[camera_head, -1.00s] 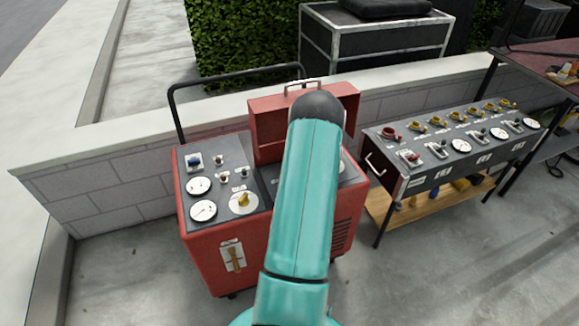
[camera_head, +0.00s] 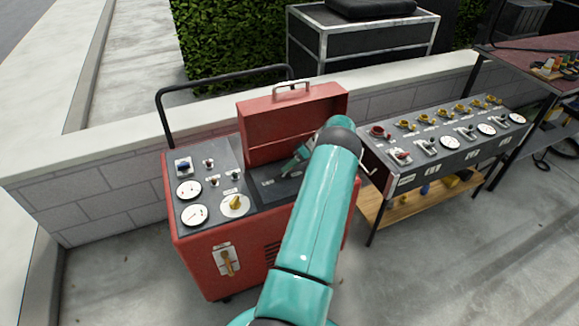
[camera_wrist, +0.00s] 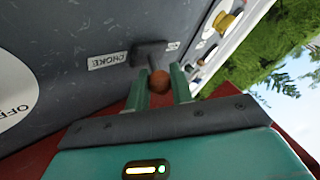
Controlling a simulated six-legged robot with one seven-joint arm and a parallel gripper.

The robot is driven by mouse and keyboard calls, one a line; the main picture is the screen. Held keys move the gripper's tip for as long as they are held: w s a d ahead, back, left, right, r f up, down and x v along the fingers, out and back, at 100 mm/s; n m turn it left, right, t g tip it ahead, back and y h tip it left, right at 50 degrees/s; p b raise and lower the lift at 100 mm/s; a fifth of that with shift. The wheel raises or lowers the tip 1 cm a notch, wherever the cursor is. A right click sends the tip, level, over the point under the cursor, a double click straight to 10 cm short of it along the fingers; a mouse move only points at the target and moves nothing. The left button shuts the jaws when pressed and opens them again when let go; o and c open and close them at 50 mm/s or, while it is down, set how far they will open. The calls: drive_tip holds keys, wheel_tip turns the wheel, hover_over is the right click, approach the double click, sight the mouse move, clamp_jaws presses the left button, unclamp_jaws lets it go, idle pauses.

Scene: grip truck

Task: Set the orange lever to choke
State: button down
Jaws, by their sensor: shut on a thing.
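The orange lever's round knob (camera_wrist: 159,83) shows in the wrist view, in front of its dark mount (camera_wrist: 150,52) on a grey panel. My gripper (camera_wrist: 161,73) has its two green fingers on either side of the knob and is shut on it. A CHOKE label (camera_wrist: 110,60) lies left of the mount. A smaller label (camera_wrist: 172,46) lies to its right, too small to read. In the head view my gripper (camera_head: 287,170) is low over the dark panel of the red machine (camera_head: 203,262), where the lever itself cannot be made out.
The machine's raised red lid (camera_head: 292,120) stands behind my gripper. A yellow knob (camera_head: 235,203), gauges and small switches fill the left panel. A brown handle (camera_head: 227,262) is on the front. A control bench (camera_head: 410,178) stands close on the right.

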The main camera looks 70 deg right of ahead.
drive_tip(key=c, duration=1.2)
unclamp_jaws()
drive_tip(key=shift+c, duration=0.2)
drive_tip(key=v, duration=1.3)
drive_tip(key=shift+s+r, duration=0.2)
drive_tip(key=shift+r, duration=0.1)
drive_tip(key=shift+d, duration=0.1)
